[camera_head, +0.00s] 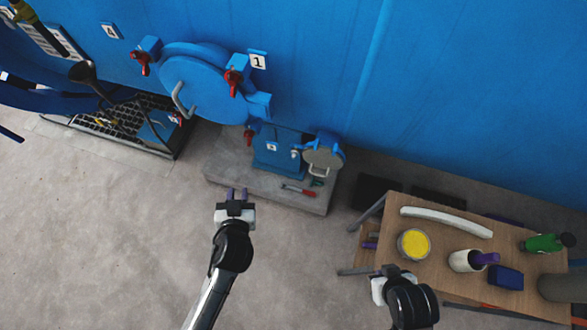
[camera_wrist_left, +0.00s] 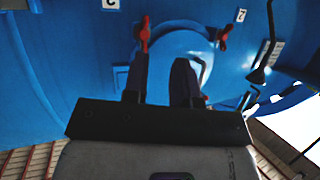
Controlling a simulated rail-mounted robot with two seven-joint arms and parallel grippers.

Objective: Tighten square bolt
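I cannot make out a square bolt for certain in either view. A small blue unit (camera_head: 279,155) with a round grey hatch (camera_head: 323,158) stands on a low concrete plinth (camera_head: 232,164). A red-handled tool, like a wrench (camera_head: 297,190), lies on the plinth in front of it. My left gripper (camera_head: 237,192) is over the floor near the plinth's front edge, its fingers apart. In the left wrist view the left gripper (camera_wrist_left: 162,65) is empty, with a blue round door (camera_wrist_left: 190,43) and red handles beyond. My right gripper (camera_head: 390,272) is beside the table; its fingertips are unclear.
A large blue round door (camera_head: 205,88) with red handles is on the blue wall. A wooden table (camera_head: 440,262) at the right holds a yellow-topped can (camera_head: 413,243), a white curved bar (camera_head: 446,221) and a green bottle (camera_head: 543,243). A black grated tray (camera_head: 120,125) sits left. The floor's middle is clear.

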